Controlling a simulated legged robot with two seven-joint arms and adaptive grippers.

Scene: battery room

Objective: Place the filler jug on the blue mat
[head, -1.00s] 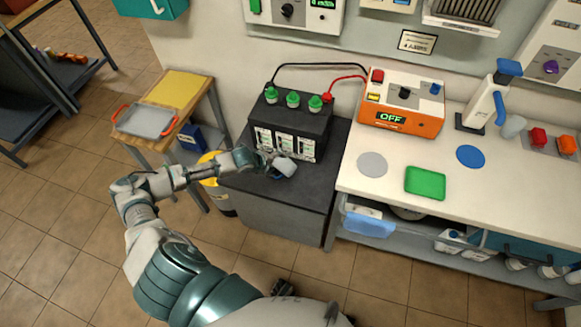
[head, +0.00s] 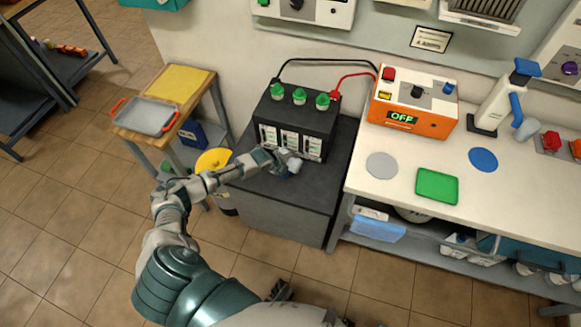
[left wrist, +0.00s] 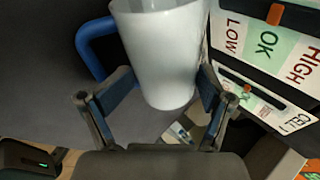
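The filler jug (head: 294,164) is small and pale in the head view, beside the front of the black battery on a dark cabinet, partly hidden by my gripper. In the left wrist view the jug (left wrist: 165,50) is whitish, with a blue handle at its left. My left gripper (head: 280,161) has one finger on each side of the jug, and both fingertips appear to touch it. Whether the jug's base still touches the cabinet top cannot be told. The blue mat (head: 483,159) is a flat, empty disc on the white bench at right.
The battery (head: 294,125) with green caps stands close behind the jug. An orange charger (head: 413,102) reading OFF, a grey disc (head: 381,165) and a green tray (head: 437,186) lie between cabinet and blue mat. A white device with blue parts (head: 497,103) stands behind the mat.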

